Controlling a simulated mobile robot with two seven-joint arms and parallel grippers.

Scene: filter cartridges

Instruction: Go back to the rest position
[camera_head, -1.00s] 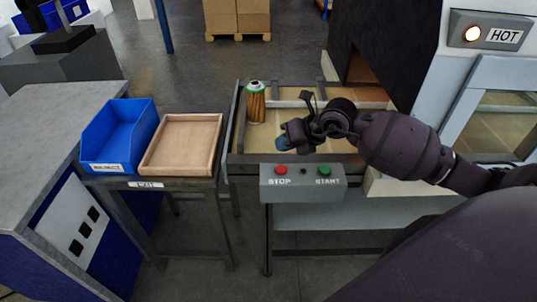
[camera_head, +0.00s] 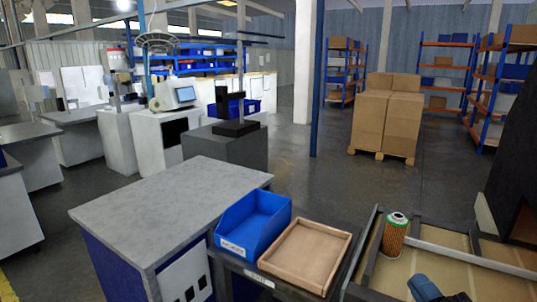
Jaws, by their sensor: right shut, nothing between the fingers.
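My right gripper (camera_head: 430,289) shows at the bottom edge of the head view, right of centre, cut off by the frame. Its blue fingertip part is visible, it looks shut, and nothing is held in it. It is in front of and below the filter cartridge in the picture, apart from it. The filter cartridge (camera_head: 393,237), orange-brown with a green and white top, stands upright on the tan bed of the framed table (camera_head: 448,262). My left gripper is not in view.
A blue bin (camera_head: 262,222) and a shallow wooden tray (camera_head: 307,257) stand side by side left of the framed table. A grey-topped cabinet (camera_head: 165,205) is further left. Stacked cartons (camera_head: 385,118) stand on a pallet behind. The floor between is clear.

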